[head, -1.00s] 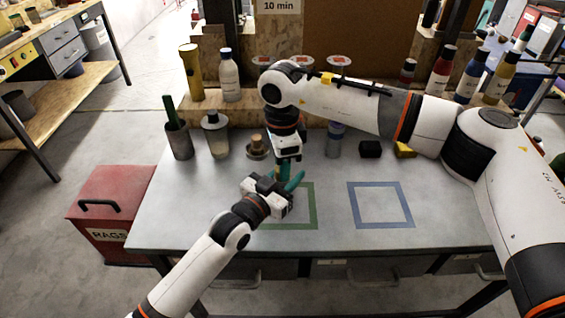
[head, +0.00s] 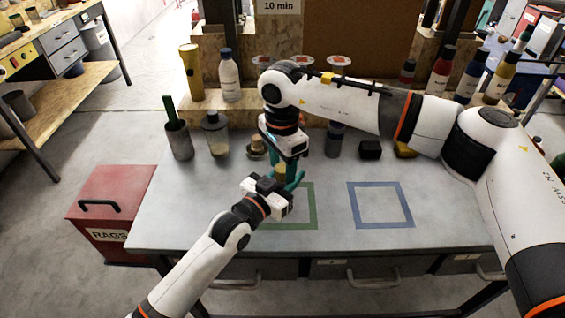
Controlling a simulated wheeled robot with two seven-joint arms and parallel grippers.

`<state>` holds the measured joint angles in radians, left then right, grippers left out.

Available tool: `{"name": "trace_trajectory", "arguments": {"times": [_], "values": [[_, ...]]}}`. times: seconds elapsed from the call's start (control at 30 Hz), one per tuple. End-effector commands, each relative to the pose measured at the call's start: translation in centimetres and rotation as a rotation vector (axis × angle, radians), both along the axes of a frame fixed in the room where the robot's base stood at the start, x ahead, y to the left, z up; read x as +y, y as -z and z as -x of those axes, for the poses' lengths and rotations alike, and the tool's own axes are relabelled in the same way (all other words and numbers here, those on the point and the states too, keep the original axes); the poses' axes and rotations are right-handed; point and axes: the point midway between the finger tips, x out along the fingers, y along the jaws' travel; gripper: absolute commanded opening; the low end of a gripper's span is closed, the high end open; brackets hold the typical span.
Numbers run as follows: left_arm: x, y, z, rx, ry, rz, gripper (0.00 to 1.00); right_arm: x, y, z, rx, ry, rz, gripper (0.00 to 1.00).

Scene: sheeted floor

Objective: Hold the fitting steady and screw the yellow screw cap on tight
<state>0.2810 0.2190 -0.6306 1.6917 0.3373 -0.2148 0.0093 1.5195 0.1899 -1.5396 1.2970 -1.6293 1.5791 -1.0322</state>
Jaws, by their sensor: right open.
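The yellow screw cap (head: 281,169) shows as a small patch below my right gripper and above my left gripper, over the green square outline. My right gripper (head: 286,166) points down from above, open, with its teal fingers close around the cap. Whether a finger touches the cap is too small to tell. My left gripper (head: 287,184) comes in from the lower left, just under the cap. The fitting is mostly hidden behind the grippers, so the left gripper's hold on it and how far the cap sits on it cannot be made out.
The grey table (head: 200,215) has a green square outline (head: 312,207) and a blue one (head: 381,226), the latter empty. Behind are a cup (head: 179,142), a jar (head: 216,138), a dark block (head: 370,149) and a bottle (head: 333,140). A red bin (head: 110,215) stands left.

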Motion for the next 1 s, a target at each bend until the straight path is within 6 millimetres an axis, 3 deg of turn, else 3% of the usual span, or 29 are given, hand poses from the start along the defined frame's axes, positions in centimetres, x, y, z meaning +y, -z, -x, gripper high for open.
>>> {"name": "trace_trajectory", "arguments": {"times": [0.7,0.83,1.0], "values": [[0.01,0.06,0.01,0.001,0.000,-0.001,0.08,-0.03,0.00,-0.02,0.004,-1.171,-0.001,0.50],[0.01,0.06,0.01,0.001,0.000,-0.001,0.08,-0.02,0.00,-0.02,0.004,-1.325,0.000,0.50],[0.01,0.06,0.01,0.001,0.000,-0.001,0.08,-0.01,0.00,-0.02,0.005,-1.383,0.000,0.50]]}}
